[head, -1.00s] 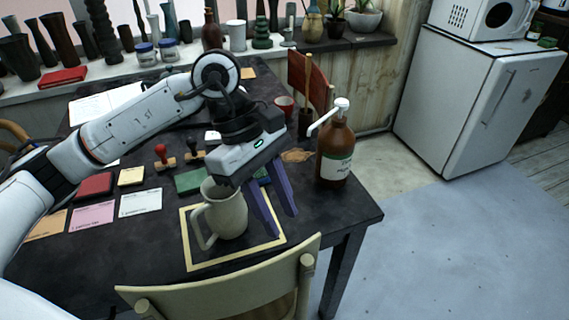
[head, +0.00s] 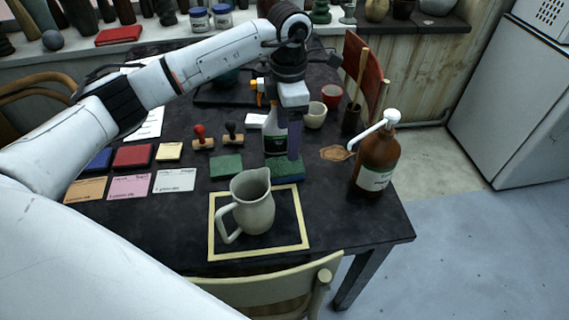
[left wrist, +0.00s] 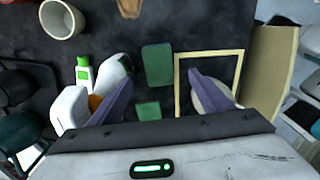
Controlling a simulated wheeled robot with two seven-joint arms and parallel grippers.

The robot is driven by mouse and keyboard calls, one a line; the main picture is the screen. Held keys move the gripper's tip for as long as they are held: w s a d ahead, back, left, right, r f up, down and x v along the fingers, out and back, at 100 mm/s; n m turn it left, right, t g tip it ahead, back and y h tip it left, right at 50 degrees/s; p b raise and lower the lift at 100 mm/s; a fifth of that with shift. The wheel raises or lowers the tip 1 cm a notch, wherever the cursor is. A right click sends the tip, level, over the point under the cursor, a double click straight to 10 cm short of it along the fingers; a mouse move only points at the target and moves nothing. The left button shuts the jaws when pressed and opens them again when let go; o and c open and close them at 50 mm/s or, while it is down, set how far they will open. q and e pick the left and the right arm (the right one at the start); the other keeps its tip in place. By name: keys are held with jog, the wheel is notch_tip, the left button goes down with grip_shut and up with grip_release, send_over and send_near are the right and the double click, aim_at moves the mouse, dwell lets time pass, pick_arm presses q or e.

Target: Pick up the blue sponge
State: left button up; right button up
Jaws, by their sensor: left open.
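The sponge (head: 289,168) lies flat on the dark table, behind the framed mat and right of a flat green pad (head: 226,166). Its top looks green, with a bluish edge. In the left wrist view the sponge (left wrist: 157,65) lies beyond the fingertips, roughly between them sideways. My left gripper (head: 294,138) is above the table just behind the sponge in the head view, pointing down. Its purple fingers are spread wide and empty in the left wrist view (left wrist: 163,90). My right gripper is not in view.
A grey-green jug (head: 252,203) stands on the yellow-edged mat (head: 300,245) in front. A white spray bottle (head: 273,138) stands close behind the sponge, near the fingers. A brown pump bottle (head: 376,160) is to the right. Stamps (head: 202,138) and paper cards lie left.

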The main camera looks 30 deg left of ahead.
pick_arm(q)
send_over(285, 165)
jog(key=f, duration=0.4)
jog(key=shift+d+f, duration=0.3)
jog(key=shift+f, duration=0.05)
jog(key=f, duration=0.3)
jog(key=f+p, duration=0.1)
jog(key=shift+a+f, duration=0.2)
jog(key=shift+a, duration=0.1)
jog(key=shift+f, duration=0.45)
jog(key=c, duration=1.1)
